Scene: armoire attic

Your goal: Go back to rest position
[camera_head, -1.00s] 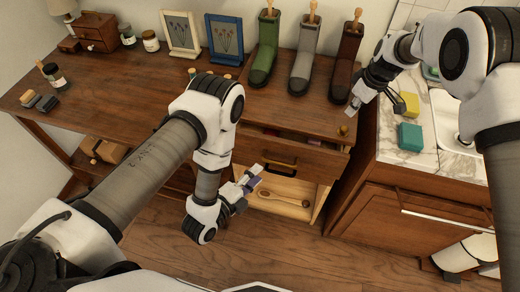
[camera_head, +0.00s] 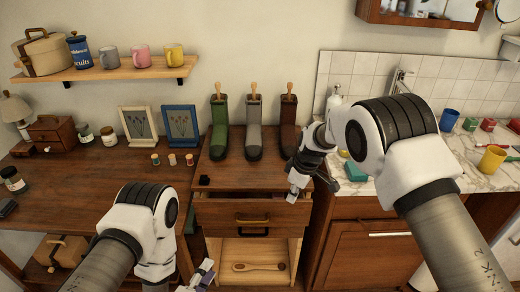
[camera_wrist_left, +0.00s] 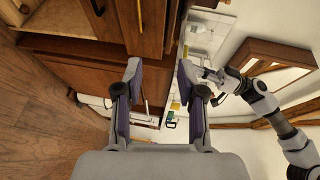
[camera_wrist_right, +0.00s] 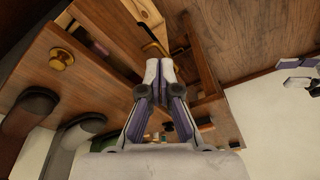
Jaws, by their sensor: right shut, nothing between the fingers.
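My left gripper (camera_head: 200,275) shows at the bottom edge of the head view, low in front of the small cabinet. In the left wrist view its two fingers (camera_wrist_left: 160,75) are spread apart with nothing between them. My right gripper (camera_head: 294,192) hangs at the right front of the cabinet top, near the brown boot (camera_head: 288,130). In the right wrist view its fingertips (camera_wrist_right: 161,68) are together and hold nothing. Both arms are raised and bent in front of the furniture.
The cabinet's top drawer (camera_head: 252,218) stands partly open below my right gripper. A wooden spoon (camera_head: 258,267) lies in the open compartment under it. Green and grey boots (camera_head: 254,130) stand behind. The sink counter (camera_head: 380,188) is at right, the wooden desk (camera_head: 75,175) at left.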

